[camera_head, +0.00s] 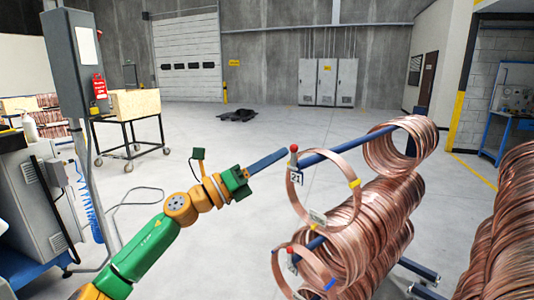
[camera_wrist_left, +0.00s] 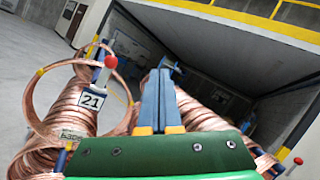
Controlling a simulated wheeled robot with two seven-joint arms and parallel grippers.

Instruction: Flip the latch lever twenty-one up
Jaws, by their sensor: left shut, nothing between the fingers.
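Latch lever twenty-one has a red knob (camera_head: 294,148) on a short pale stem at the near end of a blue rod. The knob stands above the white "21" tag (camera_head: 296,177). In the left wrist view, the red knob (camera_wrist_left: 111,61) and the "21" tag (camera_wrist_left: 92,102) are left of the fingers. My left gripper (camera_head: 284,153) has its long blue fingers together and empty, with their tips just left of the knob. In the left wrist view, the shut fingers (camera_wrist_left: 161,73) appear apart from the lever. My right gripper is out of view.
Copper coils (camera_head: 380,225) hang on the rack around the lever, with single loops (camera_head: 290,205) at the front. A lower red knob (camera_head: 290,250) sits beneath. More coils (camera_head: 505,235) stand at right.

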